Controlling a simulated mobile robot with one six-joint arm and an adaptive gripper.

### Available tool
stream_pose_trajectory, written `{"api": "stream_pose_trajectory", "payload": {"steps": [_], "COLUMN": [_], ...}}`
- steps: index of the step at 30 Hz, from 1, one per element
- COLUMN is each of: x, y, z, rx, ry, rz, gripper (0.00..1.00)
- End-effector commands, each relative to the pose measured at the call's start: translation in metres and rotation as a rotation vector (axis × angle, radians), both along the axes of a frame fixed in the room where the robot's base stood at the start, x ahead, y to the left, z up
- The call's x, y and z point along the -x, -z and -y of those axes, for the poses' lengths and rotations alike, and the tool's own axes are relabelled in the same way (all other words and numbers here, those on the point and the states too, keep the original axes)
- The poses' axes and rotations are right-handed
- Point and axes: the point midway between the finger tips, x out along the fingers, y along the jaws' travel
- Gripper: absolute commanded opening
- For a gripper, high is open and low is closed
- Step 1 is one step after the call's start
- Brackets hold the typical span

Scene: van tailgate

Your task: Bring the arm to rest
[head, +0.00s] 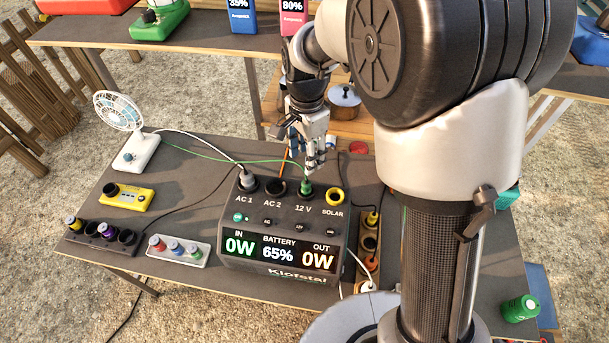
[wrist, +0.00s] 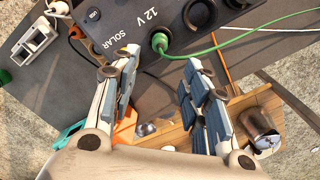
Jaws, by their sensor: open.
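My gripper (head: 304,148) is above the back of the power station (head: 282,230) in the head view, close to the green plug in the 12 V socket. In the wrist view my gripper (wrist: 160,95) has its two fingers well apart with nothing between them. The green plug (wrist: 160,42) sits in the 12 V socket, beyond the fingertips and apart from them. My arm is reached out over the table and bent downward. The power station's display reads IN 0W, battery 65%, OUT 0W.
A white fan (head: 122,122) stands at the table's left, with a yellow device (head: 124,197) in front of it. A green cable (head: 215,160) and a white cable (head: 200,142) cross the tabletop. A pot (head: 344,102) stands behind. A green can (head: 519,308) is at the right.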

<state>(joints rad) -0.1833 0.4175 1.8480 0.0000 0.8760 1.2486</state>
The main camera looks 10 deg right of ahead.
Motion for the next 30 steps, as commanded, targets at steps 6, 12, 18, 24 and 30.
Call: {"api": "stream_pose_trajectory", "payload": {"steps": [6,12,18,24,30], "x": [0.000,0.016,0.069,0.136,0.197], "y": [0.000,-0.030,-0.086,-0.119,-0.125], "z": [0.000,0.011,0.038,0.061,0.076], "rx": [0.000,-0.005,0.008,0.060,0.143], "ry": [-0.001,-0.092,-0.345,-0.617,-0.867], "rz": [0.001,0.044,0.145,0.246,0.325], "gripper": [0.43,0.43,0.43,0.43,0.43]}}
